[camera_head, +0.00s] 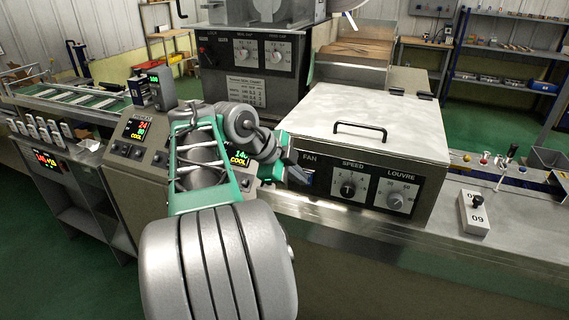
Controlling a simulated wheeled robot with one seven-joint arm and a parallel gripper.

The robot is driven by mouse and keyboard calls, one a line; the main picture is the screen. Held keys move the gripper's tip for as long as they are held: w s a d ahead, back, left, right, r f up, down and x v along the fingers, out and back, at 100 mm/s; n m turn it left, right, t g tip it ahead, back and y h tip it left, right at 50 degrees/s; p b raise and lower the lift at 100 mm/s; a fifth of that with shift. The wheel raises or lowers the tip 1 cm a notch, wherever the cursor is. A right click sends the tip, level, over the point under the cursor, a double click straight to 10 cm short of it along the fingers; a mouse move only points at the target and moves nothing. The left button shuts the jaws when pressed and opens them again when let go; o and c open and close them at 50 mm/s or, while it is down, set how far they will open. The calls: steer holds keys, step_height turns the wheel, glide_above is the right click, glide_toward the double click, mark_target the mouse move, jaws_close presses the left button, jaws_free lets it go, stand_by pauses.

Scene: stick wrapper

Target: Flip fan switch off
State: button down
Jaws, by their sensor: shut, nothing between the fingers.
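The fan switch (308,178) sits on the dark front panel under the label FAN, at the left end of the panel. It shows as a small blue-grey patch, partly hidden by my gripper, so I cannot tell its position. My gripper (302,178) is shut and empty. Its tips are at or just in front of the switch; I cannot tell whether they touch. The SPEED knob (347,190) and LOUVRE knob (395,202) are to the right on the same panel.
The panel belongs to a box with a pale lid (375,110) and a black handle (360,127). A tilted console (140,140) with lit displays stands left, behind my arm. A small control box (473,213) with a black knob sits right on the metal ledge.

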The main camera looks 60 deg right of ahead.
steer(key=p+v, duration=0.2)
steer(key=v, duration=0.8)
steer(key=shift+a+r+p, duration=0.2)
steer(key=shift+r+p, duration=0.15)
steer(key=shift+r, duration=0.05)
